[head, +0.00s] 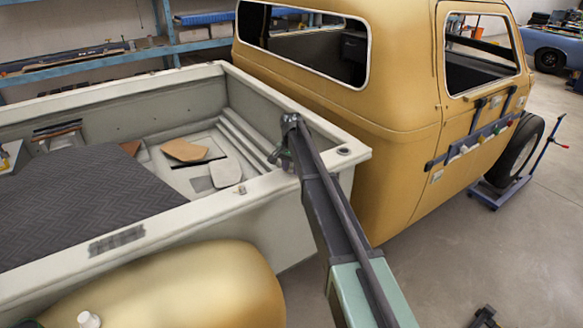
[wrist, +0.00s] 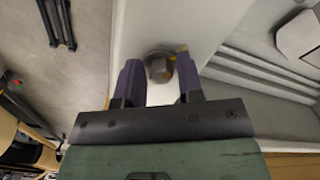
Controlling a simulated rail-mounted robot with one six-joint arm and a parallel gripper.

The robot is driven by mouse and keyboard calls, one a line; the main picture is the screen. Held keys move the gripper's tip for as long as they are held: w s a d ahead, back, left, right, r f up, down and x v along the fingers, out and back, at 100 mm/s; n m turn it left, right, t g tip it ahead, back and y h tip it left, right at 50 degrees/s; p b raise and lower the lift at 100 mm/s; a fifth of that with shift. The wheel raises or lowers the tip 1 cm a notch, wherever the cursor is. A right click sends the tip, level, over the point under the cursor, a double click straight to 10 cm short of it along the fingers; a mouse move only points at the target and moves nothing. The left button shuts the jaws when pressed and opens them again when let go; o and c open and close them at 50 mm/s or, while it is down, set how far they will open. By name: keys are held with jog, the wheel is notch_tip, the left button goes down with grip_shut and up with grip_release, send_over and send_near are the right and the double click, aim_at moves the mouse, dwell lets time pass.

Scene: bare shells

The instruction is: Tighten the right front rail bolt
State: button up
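In the wrist view, a grey hexagonal bolt head (wrist: 160,68) with a dark round base sits on the pale bed rail (wrist: 190,25). The two dark fingers of my gripper (wrist: 159,72) stand apart, one on each side of the bolt head, with visible gaps to it. Whether the fingertips are level with the head or above it is unclear. In the head view, my arm reaches over the front part of the near bed rail (head: 230,190), and my gripper (head: 281,157) is small and partly hidden there. A round dark fitting (head: 344,151) shows at the rail's front corner; I cannot tell whether it is this bolt.
The tan cab (head: 400,150) stands close beyond the bed's front wall. Loose flat pieces (head: 184,150) and a dark ribbed mat (head: 80,205) lie in the bed. A tool strip (head: 480,140) hangs on the cab door. The tan fender (head: 180,290) bulges out below the rail.

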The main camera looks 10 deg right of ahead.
aim_at(291, 168)
jog(key=shift+o, duration=0.9)
notch_tip(291, 168, up, 11)
jog(key=p, duration=1)
jog(key=shift+p, duration=0.4)
jog(key=shift+f, duration=0.1)
